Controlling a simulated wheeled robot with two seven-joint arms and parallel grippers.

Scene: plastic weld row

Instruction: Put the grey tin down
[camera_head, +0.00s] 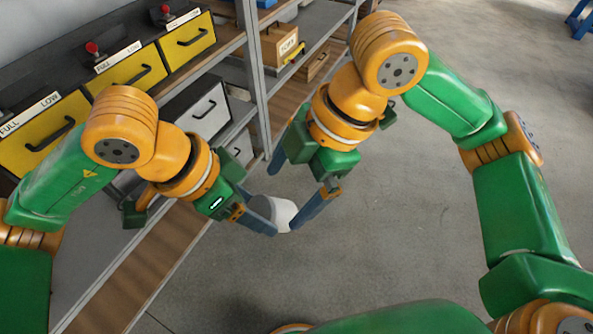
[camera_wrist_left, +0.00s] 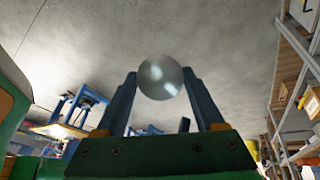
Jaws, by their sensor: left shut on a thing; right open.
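The grey tin (camera_head: 282,211) is a small pale, rounded thing held in the air near the middle of the head view. My left gripper (camera_head: 268,214) is shut on it. In the left wrist view the tin (camera_wrist_left: 160,77) shows as a shiny grey disc between the two blue fingertips (camera_wrist_left: 160,82). My right gripper (camera_head: 298,206) is open, its blue fingers spread close to the tin's right side. I cannot tell whether they touch it. Part of the tin is hidden by my left fingers.
A shelf rack (camera_head: 262,95) with a brown lower board (camera_head: 125,285) runs along the left. Yellow drawers (camera_head: 187,42) and a white drawer (camera_head: 205,112) stand there, with a wooden box (camera_head: 280,42) further back. Bare grey floor (camera_head: 400,220) lies under the grippers and to the right.

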